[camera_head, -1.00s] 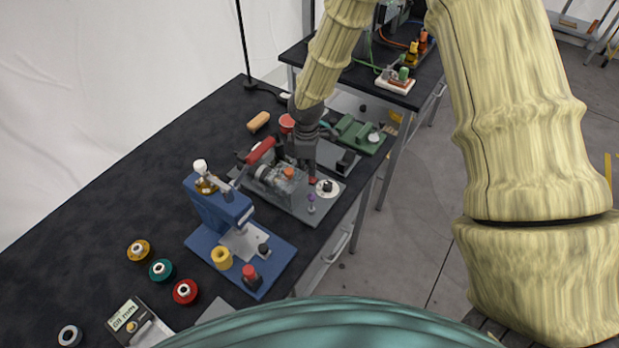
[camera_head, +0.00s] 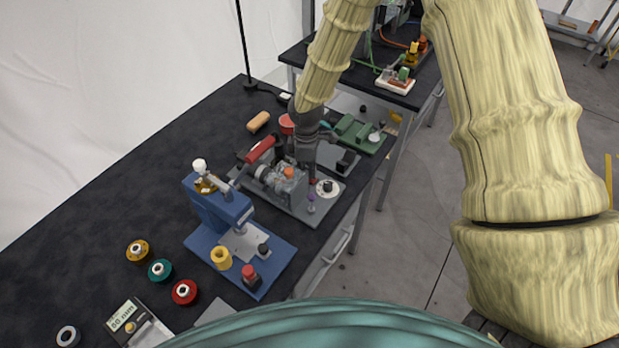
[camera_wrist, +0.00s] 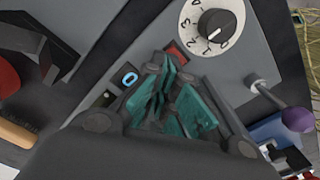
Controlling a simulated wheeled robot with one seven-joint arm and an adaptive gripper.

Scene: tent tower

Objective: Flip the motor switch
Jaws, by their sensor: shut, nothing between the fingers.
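My gripper (camera_head: 303,166) points down over the grey machine (camera_head: 322,212), close beside its dial. In the wrist view the teal fingertips (camera_wrist: 165,102) are together with nothing between them, in front of the machine's panel. A dark block with a blue 0 mark (camera_wrist: 128,79) shows just left of the fingers, and a red piece (camera_wrist: 178,51) shows just beyond them. These look like parts of the motor switch, whose middle is hidden behind the fingers. I cannot tell whether the fingers touch it or which way it is set.
The white numbered dial (camera_wrist: 213,25) and a purple-knobbed lever (camera_wrist: 297,120) are close by. The blue machine (camera_head: 222,215) stands nearer, and a green machine (camera_head: 358,132) stands behind. Several spools, including a red one (camera_head: 184,292), lie at front left. The table's left side is clear.

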